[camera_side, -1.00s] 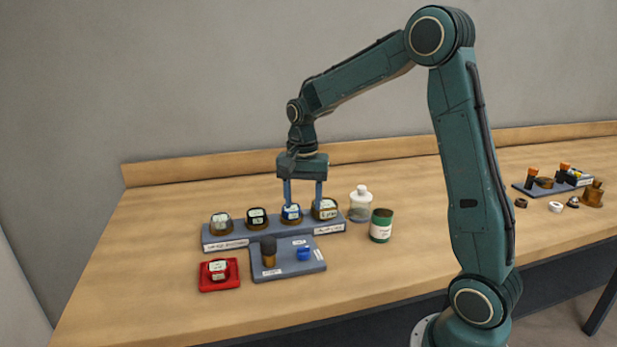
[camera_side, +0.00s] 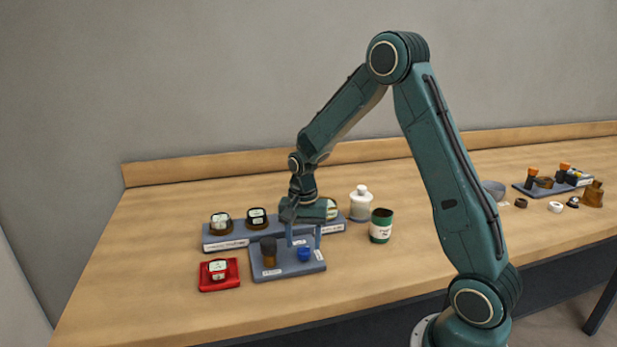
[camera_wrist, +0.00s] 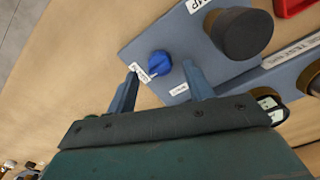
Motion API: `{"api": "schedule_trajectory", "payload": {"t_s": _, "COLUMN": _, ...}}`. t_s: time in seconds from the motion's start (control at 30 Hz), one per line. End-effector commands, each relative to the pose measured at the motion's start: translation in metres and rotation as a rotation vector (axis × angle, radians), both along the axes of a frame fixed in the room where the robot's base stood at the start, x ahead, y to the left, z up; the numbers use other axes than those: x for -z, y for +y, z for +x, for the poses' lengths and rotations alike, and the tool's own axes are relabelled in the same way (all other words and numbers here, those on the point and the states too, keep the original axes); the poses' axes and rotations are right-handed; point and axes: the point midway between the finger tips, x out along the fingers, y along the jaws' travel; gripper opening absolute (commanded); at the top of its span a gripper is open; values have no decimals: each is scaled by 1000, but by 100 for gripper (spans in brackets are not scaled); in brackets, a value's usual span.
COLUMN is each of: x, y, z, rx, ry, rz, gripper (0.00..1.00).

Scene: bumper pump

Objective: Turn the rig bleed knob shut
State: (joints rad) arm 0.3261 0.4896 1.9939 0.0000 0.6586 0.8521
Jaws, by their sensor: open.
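The blue knob (camera_side: 304,254), which I take for the bleed knob, sits at the right of the grey-blue rig plate (camera_side: 287,273). In the wrist view the knob (camera_wrist: 160,64) has a raised pointer grip and small white labels near it. My gripper (camera_side: 304,246) is open and points down over the plate's right part. In the wrist view its fingertips (camera_wrist: 160,71) stand on either side of the knob, with gaps. I cannot tell how far above the plate they are. A dark-topped brass post (camera_side: 268,251) stands on the plate's left; its round black top (camera_wrist: 243,33) shows in the wrist view.
Behind the plate is a long grey-blue block (camera_side: 226,243) with several gauges, partly hidden by my gripper. A red tray (camera_side: 219,284) with a gauge lies left. A white bottle (camera_side: 360,203) and a green can (camera_side: 381,226) stand right. The table front is clear.

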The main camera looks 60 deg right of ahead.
Motion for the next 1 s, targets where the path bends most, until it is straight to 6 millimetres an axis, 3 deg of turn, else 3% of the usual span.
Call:
{"api": "schedule_trajectory", "payload": {"t_s": 0.23, "x": 22, "y": 0, "z": 0, "rx": 0, "ry": 1, "rz": 1, "gripper": 52}}
{"api": "schedule_trajectory", "payload": {"t_s": 0.6, "x": 25, "y": 0, "z": 0, "rx": 0, "ry": -1, "rz": 0, "gripper": 52}}
{"api": "schedule_trajectory", "payload": {"t_s": 0.63, "x": 25, "y": 0, "z": 0, "rx": 0, "ry": -1, "rz": 0, "gripper": 50}}
{"api": "schedule_trajectory", "payload": {"t_s": 0.83, "x": 25, "y": 0, "z": 0, "rx": 0, "ry": 0, "rz": 0, "gripper": 11}}
{"api": "schedule_trajectory", "payload": {"t_s": 1.0, "x": 25, "y": 0, "z": 0, "rx": -3, "ry": -1, "rz": 0, "gripper": 9}}
